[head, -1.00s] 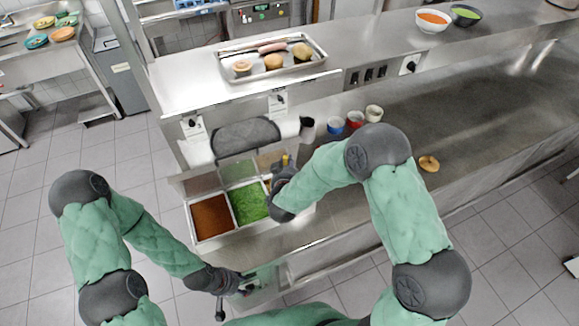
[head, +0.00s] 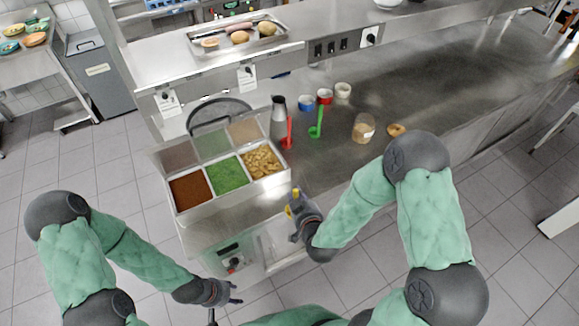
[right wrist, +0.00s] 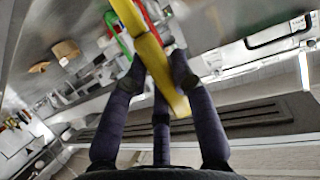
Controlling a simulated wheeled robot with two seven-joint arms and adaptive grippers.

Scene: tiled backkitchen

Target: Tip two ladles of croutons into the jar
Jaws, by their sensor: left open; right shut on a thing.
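The clear jar (head: 363,128) stands on the steel counter, with tan contents low inside. Croutons (head: 262,162) fill the front right compartment of the steel food well (head: 240,198). My right gripper (head: 297,207) is in front of and right of the well, apart from the jar. It is shut on a yellow ladle handle (right wrist: 150,55), which runs between the fingers in the right wrist view. The bowl of this ladle is not clearly visible. My left gripper (head: 232,293) is open and empty, low in front of the counter.
A bread ring (head: 397,129) lies right of the jar. Small cups (head: 325,97) stand behind. The counter farther right is clear.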

